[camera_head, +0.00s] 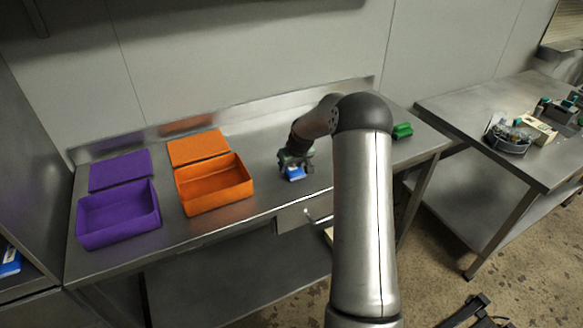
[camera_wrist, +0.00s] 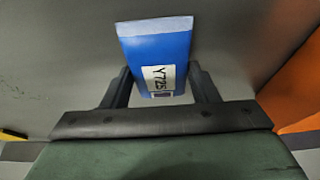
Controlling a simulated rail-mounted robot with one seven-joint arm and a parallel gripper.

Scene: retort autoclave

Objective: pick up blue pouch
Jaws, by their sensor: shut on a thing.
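The blue pouch (camera_wrist: 158,56) has a pale top edge and a white label reading "Y725". In the wrist view it stands between the two fingers of my gripper (camera_wrist: 160,88), which are shut on its lower part. In the head view the blue pouch (camera_head: 296,174) shows at my gripper (camera_head: 296,170), over the steel table to the right of the orange box. My arm and gripper partly hide it there. I cannot tell whether the pouch touches the table.
An open orange box (camera_head: 214,196) and an open purple box (camera_head: 118,222) stand left on the table, their lids (camera_head: 198,147) (camera_head: 120,169) behind them. A green object (camera_head: 402,131) lies at the table's right end. A second table (camera_head: 520,100) at right holds several items.

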